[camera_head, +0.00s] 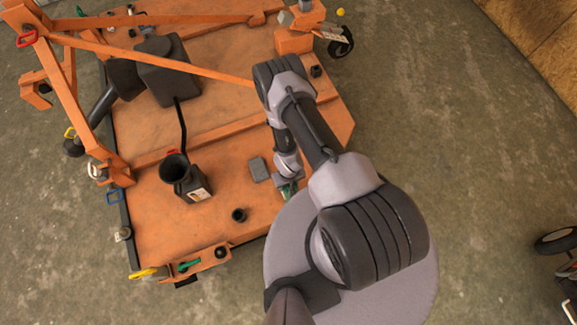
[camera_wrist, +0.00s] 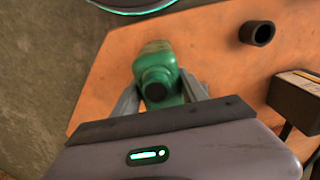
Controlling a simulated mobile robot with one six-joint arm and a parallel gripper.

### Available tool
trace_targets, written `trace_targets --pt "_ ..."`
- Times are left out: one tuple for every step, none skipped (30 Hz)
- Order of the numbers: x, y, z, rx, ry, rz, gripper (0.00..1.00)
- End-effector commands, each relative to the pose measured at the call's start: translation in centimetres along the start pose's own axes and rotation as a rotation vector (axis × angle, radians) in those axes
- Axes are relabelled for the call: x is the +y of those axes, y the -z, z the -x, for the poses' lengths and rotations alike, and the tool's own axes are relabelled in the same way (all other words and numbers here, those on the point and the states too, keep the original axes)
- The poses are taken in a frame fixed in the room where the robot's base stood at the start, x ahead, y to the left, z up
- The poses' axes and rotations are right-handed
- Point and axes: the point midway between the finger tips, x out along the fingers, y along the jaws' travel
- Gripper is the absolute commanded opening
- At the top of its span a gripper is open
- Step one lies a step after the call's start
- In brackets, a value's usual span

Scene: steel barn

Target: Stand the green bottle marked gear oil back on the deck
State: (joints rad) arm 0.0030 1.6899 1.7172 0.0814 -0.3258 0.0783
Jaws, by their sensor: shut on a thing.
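The green bottle (camera_wrist: 155,66) is between the two fingers of my gripper (camera_wrist: 160,92) in the wrist view. Its dark cap points toward the wrist camera and its body runs away from it, over the orange deck (camera_wrist: 95,92). My gripper is shut on the bottle. In the head view my gripper (camera_head: 287,181) is low over the near right part of the orange deck (camera_head: 165,235), with a little green of the bottle (camera_head: 288,190) showing beneath it. My arm hides most of the bottle there. I cannot tell whether its base touches the deck, and no label is readable.
A short black cylinder (camera_head: 238,215) and a black jug with a wide mouth (camera_head: 185,178) stand further left. An orange frame bar (camera_head: 150,48) crosses the deck behind. Bare deck surrounds the bottle in the wrist view.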

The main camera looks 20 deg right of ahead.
Motion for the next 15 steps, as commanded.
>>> trace_targets --pt "-0.02 -0.22 -1.78 -0.003 0.0 0.0 0.0" --pt "-0.02 -0.17 -2.28 -0.002 0.0 0.0 0.0" --pt "-0.03 -0.16 -2.59 -0.002 0.0 0.0 0.0" --pt "-0.03 -0.16 -2.59 -0.002 0.0 0.0 0.0" --pt "-0.04 -0.15 -2.46 -0.002 0.0 0.0 0.0" --pt "-0.04 -0.15 -2.31 -0.002 0.0 0.0 0.0" --pt "-0.05 -0.15 -2.26 -0.002 0.0 0.0 0.0" --pt "-0.05 -0.15 -2.24 -0.002 0.0 0.0 0.0" --pt "-0.05 -0.16 -2.23 -0.002 0.0 0.0 0.0" --pt "-0.05 -0.16 -2.28 -0.002 0.0 0.0 0.0" --pt "-0.06 -0.16 -2.37 -0.002 0.0 0.0 0.0" --pt "-0.06 -0.16 -2.52 -0.002 0.0 0.0 0.0" --pt "-0.06 -0.17 -2.63 -0.002 0.0 0.0 0.0" --pt "-0.06 -0.2 -2.54 -0.002 0.0 0.0 0.57" --pt "-0.06 -0.2 -2.5 -0.002 0.0 0.0 0.65"
